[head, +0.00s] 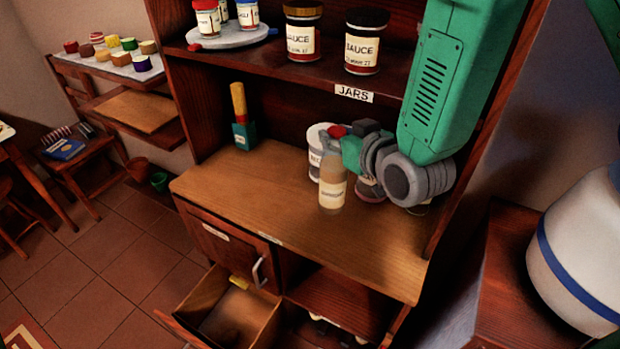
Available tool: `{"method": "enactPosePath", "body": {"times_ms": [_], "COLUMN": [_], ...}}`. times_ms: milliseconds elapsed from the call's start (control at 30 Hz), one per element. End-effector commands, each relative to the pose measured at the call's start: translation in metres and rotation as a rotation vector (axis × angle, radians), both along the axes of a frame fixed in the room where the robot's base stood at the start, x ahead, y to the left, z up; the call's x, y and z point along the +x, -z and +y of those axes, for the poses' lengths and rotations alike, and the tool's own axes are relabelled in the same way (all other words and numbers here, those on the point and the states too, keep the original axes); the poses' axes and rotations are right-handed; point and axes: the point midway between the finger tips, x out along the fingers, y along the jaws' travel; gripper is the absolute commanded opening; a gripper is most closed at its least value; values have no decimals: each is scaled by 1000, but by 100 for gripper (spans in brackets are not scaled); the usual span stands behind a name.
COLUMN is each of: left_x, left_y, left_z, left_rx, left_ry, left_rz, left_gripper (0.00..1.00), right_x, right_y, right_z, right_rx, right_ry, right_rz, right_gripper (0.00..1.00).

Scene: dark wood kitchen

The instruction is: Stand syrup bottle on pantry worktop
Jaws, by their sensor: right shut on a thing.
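The syrup bottle (332,192) is a pale translucent bottle with a cream label and what looks like a red cap. It is upright over the middle of the pantry worktop (240,193). My right gripper (340,146) comes in from the upper right and is shut on the bottle's upper part. The bottle's base looks at or very close to the wood; I cannot tell whether it touches. The fingers hide part of the bottle's neck. My left gripper is out of view.
A white labelled jar (315,150) stands just behind the bottle; other jars are partly hidden behind my gripper. Sauce jars (365,42) sit on the shelf above. An open drawer (228,312) juts out below. The worktop's left and front are clear.

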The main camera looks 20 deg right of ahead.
Motion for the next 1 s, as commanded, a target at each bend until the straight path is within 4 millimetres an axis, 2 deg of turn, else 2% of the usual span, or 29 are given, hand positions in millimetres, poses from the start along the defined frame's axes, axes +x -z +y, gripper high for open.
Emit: {"method": "enactPosePath", "body": {"times_ms": [33,133,367,600,967,1000], "left_x": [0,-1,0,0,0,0], "left_y": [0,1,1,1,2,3], "left_z": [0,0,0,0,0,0], "left_rx": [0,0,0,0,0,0], "left_ry": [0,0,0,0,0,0], "left_rz": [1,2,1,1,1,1], "left_gripper": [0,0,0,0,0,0], "right_x": [0,1,2,2,2,1], "right_y": [13,31,53,86,90,91], "right_z": [1,2,1,0,1,1], "right_rx": [0,-2,0,1,0,0], "right_ry": [-1,-1,0,0,0,0], "right_rz": [5,5,2,3,0,3], "right_gripper": [0,0,0,0,0,29]}}
